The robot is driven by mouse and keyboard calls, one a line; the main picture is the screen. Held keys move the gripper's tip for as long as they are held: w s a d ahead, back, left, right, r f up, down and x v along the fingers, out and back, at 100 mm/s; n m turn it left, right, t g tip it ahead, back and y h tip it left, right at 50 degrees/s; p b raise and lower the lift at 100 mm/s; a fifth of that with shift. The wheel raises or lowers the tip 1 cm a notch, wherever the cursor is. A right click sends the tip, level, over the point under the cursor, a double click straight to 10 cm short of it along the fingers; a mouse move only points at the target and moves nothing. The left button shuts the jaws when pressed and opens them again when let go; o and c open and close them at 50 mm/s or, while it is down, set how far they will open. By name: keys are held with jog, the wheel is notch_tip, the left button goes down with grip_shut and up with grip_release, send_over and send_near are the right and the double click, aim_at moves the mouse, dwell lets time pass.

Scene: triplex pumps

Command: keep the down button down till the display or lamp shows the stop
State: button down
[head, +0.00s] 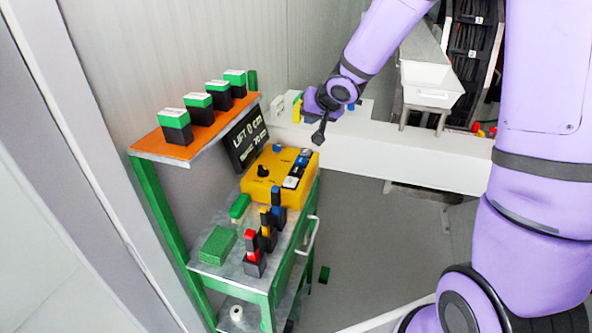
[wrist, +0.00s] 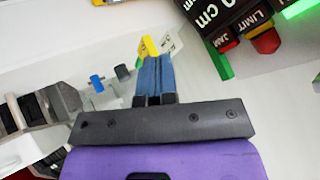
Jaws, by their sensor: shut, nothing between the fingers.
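The yellow control box (head: 262,178) stands on the green cart's upper shelf, with a black knob, blue buttons and white labels on top. I cannot read which button is down. Behind it, the black display (head: 246,138) reads "LIFT 0 cm" with a smaller line ending in "20 cm". The display (wrist: 207,14) is cut off in the wrist view, where a red lamp (wrist: 267,41) sits by the word "LIMIT"; I cannot tell if it is lit. My gripper (head: 319,138) is above the box's far right side, apparently clear of it. Its blue fingers (wrist: 153,75) are together and empty.
An orange shelf (head: 150,148) with several green-and-black blocks is left of the display. A white beam (head: 400,147) runs behind.

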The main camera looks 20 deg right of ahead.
aim_at(298, 169)
notch_tip(298, 169, down, 5)
jog(key=w+a+y, duration=0.2)
jog(key=shift+w+a+f, duration=0.15)
jog(key=shift+a+f, duration=0.05)
jog(key=shift+a, duration=0.15)
jog(key=shift+f, duration=4.4)
jog(key=shift+f, duration=0.1)
jog(key=shift+f, duration=0.3)
jog(key=shift+f, duration=0.5)
dwell(1.9)
